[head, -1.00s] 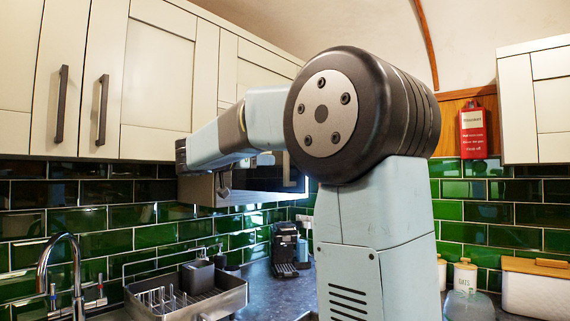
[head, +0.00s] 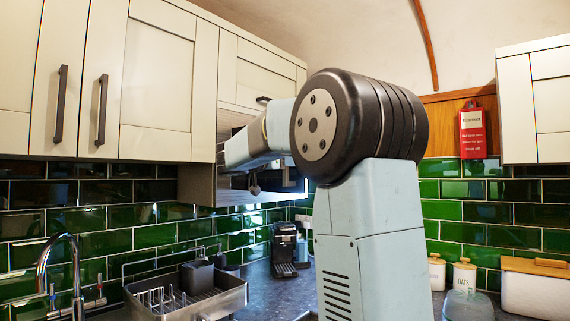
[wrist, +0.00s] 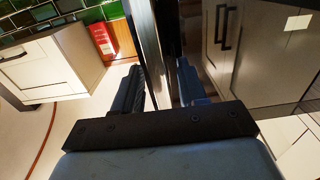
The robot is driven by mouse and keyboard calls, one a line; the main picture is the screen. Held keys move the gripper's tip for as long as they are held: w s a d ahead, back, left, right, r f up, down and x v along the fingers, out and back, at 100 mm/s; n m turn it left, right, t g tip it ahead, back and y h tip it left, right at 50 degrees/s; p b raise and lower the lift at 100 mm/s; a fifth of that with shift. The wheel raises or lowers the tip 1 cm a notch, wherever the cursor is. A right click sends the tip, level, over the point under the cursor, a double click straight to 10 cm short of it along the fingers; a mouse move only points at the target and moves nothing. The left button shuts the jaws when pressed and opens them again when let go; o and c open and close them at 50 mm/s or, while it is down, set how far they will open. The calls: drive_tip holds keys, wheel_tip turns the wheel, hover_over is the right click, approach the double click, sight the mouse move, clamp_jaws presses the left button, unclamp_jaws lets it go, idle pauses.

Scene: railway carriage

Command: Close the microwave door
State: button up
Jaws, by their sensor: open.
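The microwave (head: 235,187) is set under the wall cabinets in the head view. My arm covers much of its front, so how far its door is open cannot be told there. In the wrist view a narrow, edge-on panel, which looks like the microwave door (wrist: 146,45), runs down between the two fingers of my gripper (wrist: 162,88). The fingers are apart, one on each side of the panel. Whether either touches it cannot be told. In the head view the fingers are mostly hidden by my wrist.
Cream wall cabinets (head: 158,75) with dark handles flank the microwave. Below stand a dish rack (head: 190,292), a tap (head: 62,270) and a coffee machine (head: 284,248). A red fire-blanket case (head: 472,133) hangs at right; it also shows in the wrist view (wrist: 103,39).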

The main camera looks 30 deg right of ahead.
clamp_jaws()
idle(0.3)
